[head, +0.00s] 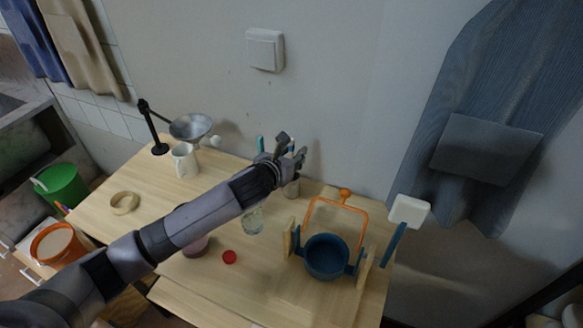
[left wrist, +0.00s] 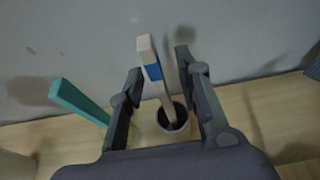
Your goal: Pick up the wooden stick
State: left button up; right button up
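The wooden stick (left wrist: 153,72) is pale with a blue band near its top. In the left wrist view it stands slightly tilted in a small cup (left wrist: 174,122) with a dark inside. My left gripper (left wrist: 158,62) is open, with one finger on each side of the stick and gaps visible between. In the head view my left gripper (head: 292,153) is above the back of the table, over the cup (head: 291,188); it largely hides the stick there. My right gripper is not in view.
A teal handle (left wrist: 78,102) stands left of the cup. On the wooden table (head: 285,290) are a blue pot (head: 326,262) in an orange-handled stand, a red lid (head: 230,257), a clear glass (head: 253,221), a white mug (head: 185,160) and a wooden ring (head: 124,203). The wall is close behind.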

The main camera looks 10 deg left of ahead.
pick_arm(q)
grip_shut()
dwell(0.4)
